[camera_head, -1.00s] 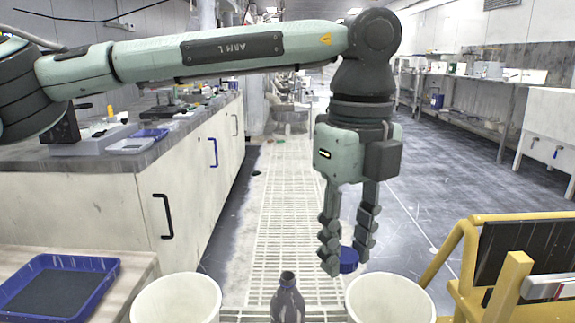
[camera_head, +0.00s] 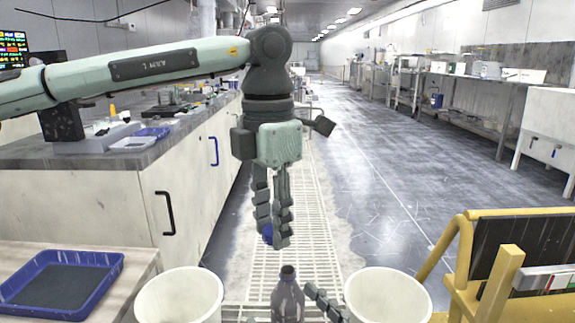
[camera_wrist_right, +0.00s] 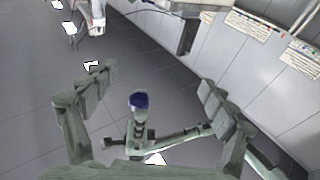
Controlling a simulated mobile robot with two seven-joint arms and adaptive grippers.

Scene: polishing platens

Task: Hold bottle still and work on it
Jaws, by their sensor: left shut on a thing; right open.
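A grey, semi-clear bottle (camera_head: 288,304) stands upright at the bottom middle of the head view, with no cap on its neck. My left gripper (camera_head: 270,232) is above and slightly left of it, fingers down and shut on a blue cap (camera_head: 266,234), apart from the bottle. My right gripper shows in the head view as dark fingers (camera_head: 325,302) low, just right of the bottle. In the right wrist view my right gripper (camera_wrist_right: 155,82) is open, its fingers wide apart. A blue cap-like thing (camera_wrist_right: 139,101) shows beyond and between them; the bottle is not clearly visible there.
White buckets stand left (camera_head: 180,300) and right (camera_head: 388,300) of the bottle. A blue tray (camera_head: 115,262) lies on the left bench. A yellow frame (camera_head: 462,262) stands at the right. The space above the bottle's right side looks clear.

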